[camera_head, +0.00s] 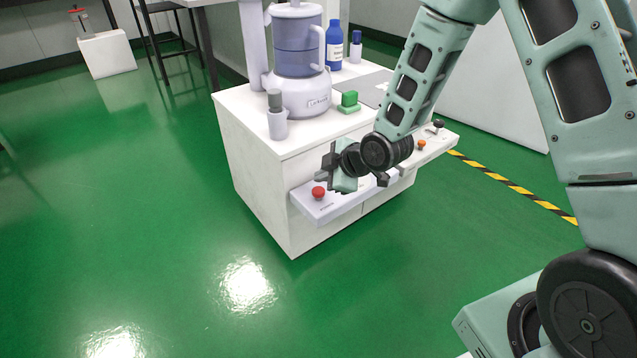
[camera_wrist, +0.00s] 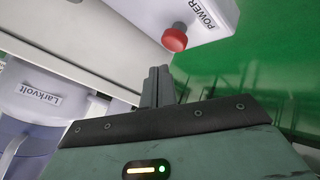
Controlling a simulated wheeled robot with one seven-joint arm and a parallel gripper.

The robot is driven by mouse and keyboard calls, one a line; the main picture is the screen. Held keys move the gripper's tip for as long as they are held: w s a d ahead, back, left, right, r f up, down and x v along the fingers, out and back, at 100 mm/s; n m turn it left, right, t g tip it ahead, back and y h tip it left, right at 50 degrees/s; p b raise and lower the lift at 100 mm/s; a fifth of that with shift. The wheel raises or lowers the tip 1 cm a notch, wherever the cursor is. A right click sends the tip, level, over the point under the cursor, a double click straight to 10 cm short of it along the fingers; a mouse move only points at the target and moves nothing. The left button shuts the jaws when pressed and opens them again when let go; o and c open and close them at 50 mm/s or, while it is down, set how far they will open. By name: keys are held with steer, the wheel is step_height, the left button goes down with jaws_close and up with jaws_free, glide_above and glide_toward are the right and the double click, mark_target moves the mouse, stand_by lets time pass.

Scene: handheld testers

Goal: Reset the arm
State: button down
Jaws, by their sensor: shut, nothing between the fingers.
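My gripper (camera_head: 330,167) is shut and empty at the end of my arm. In the head view it is in front of the white cabinet, close above the control panel at the cabinet's front. In the wrist view its closed fingers (camera_wrist: 158,86) point toward the panel's edge, just below the red button, with green floor to the right. The red button (camera_head: 318,192) sits on the panel (camera_head: 325,207) and also shows in the wrist view (camera_wrist: 175,38), beside a "POWER" label. I cannot tell whether the fingers touch anything.
The white cabinet (camera_head: 262,185) carries a blender-like machine (camera_head: 297,95), a grey-capped cylinder (camera_head: 277,122), a green block (camera_head: 349,100) and a blue bottle (camera_head: 334,50). An orange knob (camera_head: 421,145) is on the panel's right part. Green floor left of the cabinet is clear.

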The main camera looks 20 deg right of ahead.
steer(key=shift+r+p, duration=0.35)
steer(key=shift+r, duration=0.5)
steer(key=shift+f, duration=0.1)
steer(key=shift+s+a+r, duration=0.1)
steer(key=shift+a+r, duration=0.1)
steer(key=shift+r, duration=0.1)
steer(key=s+a+r+m+g+h, duration=0.1)
steer(key=s+a+r+m+g, duration=0.1)
steer(key=s+a+r, duration=0.3)
steer(key=s+a+r+m+g, duration=0.1)
steer(key=s+r, duration=0.2)
steer(key=s, duration=0.3)
steer(key=s+r+m+g+h+p, duration=0.15)
steer(key=s+r, duration=0.25)
steer(key=s, duration=0.6)
steer(key=s+r+m+g+h, duration=0.1)
steer(key=s+r+m+g, duration=0.2)
steer(key=s, duration=0.7)
step_height(320, 180, up, 38)
steer(key=s+p, duration=0.1)
steer(key=p, duration=3.7)
steer(key=shift+a+r, duration=0.25)
steer(key=shift+a, duration=0.05)
